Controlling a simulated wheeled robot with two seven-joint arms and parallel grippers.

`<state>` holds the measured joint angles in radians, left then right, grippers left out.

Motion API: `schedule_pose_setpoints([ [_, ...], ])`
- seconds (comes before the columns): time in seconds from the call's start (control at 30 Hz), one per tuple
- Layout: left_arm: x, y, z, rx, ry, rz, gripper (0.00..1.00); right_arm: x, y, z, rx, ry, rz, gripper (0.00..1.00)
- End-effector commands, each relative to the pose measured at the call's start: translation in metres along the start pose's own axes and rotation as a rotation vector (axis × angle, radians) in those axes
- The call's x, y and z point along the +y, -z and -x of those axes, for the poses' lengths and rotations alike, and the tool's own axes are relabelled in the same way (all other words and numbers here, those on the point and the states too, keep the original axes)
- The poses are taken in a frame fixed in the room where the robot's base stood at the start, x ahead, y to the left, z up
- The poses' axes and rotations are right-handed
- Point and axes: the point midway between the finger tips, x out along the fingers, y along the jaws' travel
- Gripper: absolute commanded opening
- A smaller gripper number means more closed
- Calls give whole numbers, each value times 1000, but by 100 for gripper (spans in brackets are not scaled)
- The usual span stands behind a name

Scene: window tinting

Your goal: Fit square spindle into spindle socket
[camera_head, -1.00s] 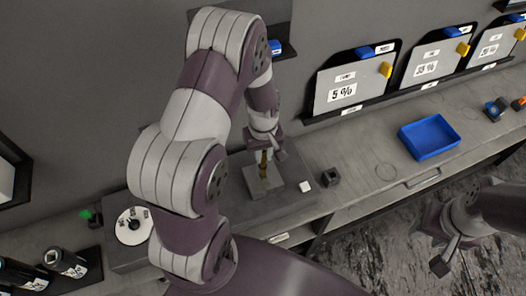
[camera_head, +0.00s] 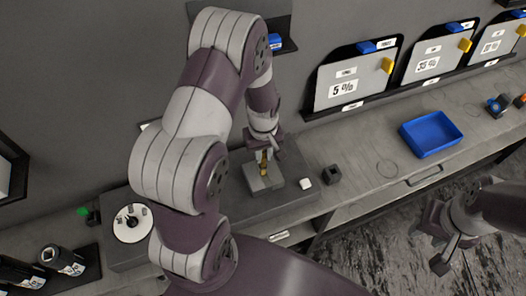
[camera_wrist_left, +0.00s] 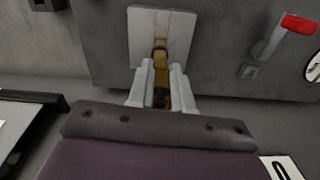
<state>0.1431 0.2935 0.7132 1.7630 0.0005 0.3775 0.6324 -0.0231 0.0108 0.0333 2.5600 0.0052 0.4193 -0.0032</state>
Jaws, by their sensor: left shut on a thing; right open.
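My left gripper (camera_head: 263,152) is shut on a brass-coloured square spindle (camera_head: 264,167), pointed down at a light grey square block (camera_head: 259,184). In the left wrist view the spindle (camera_wrist_left: 160,62) sits between the fingers (camera_wrist_left: 160,90), and its far end meets or overlaps the pale block face (camera_wrist_left: 143,28). The spindle socket itself is hidden, so I cannot tell whether the tip is inside it. My right gripper (camera_head: 430,250) is open and empty over the floor at the lower right.
A small white cube (camera_head: 305,183) and a dark holder (camera_head: 332,174) stand right of the block. A blue tray (camera_head: 431,136) lies further right. A white disc (camera_head: 132,223) and dark bottles (camera_head: 62,262) are at the left. Percent-marked panels (camera_head: 345,84) line the wall.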

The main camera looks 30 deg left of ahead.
Motion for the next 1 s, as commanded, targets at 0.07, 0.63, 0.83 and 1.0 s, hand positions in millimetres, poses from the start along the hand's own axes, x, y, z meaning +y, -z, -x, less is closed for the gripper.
schedule_pose_setpoints([
  [0.07,0,0,-3,0,0,0,0,0,0,-2,0,0,0,43],
  [0.63,0,0,-17,-1,0,0,0,0,-2,-12,0,0,0,43],
  [0.83,0,0,-22,-1,1,0,0,0,-2,-16,0,0,0,43],
  [1.0,0,0,-25,0,0,0,26,0,-2,-18,0,0,0,43],
])
